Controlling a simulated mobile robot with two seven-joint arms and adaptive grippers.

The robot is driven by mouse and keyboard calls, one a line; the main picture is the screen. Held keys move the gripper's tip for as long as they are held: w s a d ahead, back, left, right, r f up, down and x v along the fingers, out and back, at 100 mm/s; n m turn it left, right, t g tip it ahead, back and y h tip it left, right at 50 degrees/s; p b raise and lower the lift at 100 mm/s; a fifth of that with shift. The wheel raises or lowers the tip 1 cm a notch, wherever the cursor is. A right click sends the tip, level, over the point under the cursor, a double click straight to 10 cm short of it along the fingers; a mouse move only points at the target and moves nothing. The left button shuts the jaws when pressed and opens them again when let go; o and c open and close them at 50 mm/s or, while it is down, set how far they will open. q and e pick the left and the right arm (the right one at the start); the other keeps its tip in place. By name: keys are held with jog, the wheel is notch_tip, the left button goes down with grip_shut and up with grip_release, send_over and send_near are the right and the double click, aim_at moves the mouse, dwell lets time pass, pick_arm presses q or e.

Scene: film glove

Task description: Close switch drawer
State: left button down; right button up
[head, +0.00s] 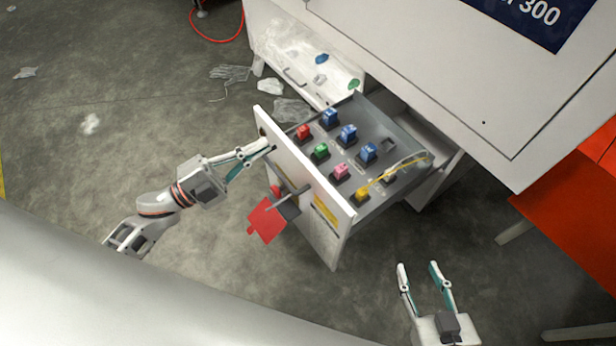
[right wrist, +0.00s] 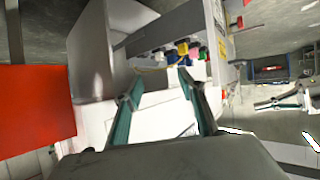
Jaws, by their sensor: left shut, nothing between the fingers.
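The switch drawer (head: 345,210) is pulled out of the white cabinet (head: 440,70). It holds several coloured switches, among them a red one (head: 303,132), a green one (head: 320,152) and a yellow one (head: 361,196). Its front carries a dark handle (head: 290,203) with a red tag (head: 266,220) beside it. My left gripper (head: 268,146) is shut and empty, its tips at the drawer front's upper left part; I cannot tell if they touch. My right gripper (head: 418,265) is open and empty, low at the right, apart from the drawer. The drawer also shows in the right wrist view (right wrist: 222,50).
An orange-red surface (head: 560,210) stands at the right. A clear glove (head: 230,73) and crumpled film (head: 90,124) lie on the grey floor. A red cable (head: 215,40) lies at the back.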

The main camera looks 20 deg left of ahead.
pick_arm(q)
notch_tip(320, 180, down, 5)
jog(key=s+m+g+h+b, duration=0.2)
jog(key=m+g+h+b, duration=0.1)
jog(key=m+g, duration=0.25)
jog(key=m+g+b, duration=0.3)
jog(key=m+g, duration=0.3)
jog(key=g, duration=0.1)
send_near(320, 184)
jog(key=s+d, duration=0.3)
jog(key=w+d, duration=0.2)
jog(key=shift+w+d+f+b, duration=0.1)
jog(key=shift+w+f+b, duration=0.2)
jog(key=shift+w, duration=0.1)
jog(key=shift+w+d, duration=0.25)
jog(key=shift+w, duration=0.15)
jog(key=shift+r, duration=0.1)
pick_arm(e)
jog(key=a+f, duration=0.1)
jog(key=f, duration=0.1)
jog(key=shift+s+a+f+m+y, duration=0.15)
jog(key=shift+a+f+m+y, duration=0.15)
jog(key=shift+a, duration=0.05)
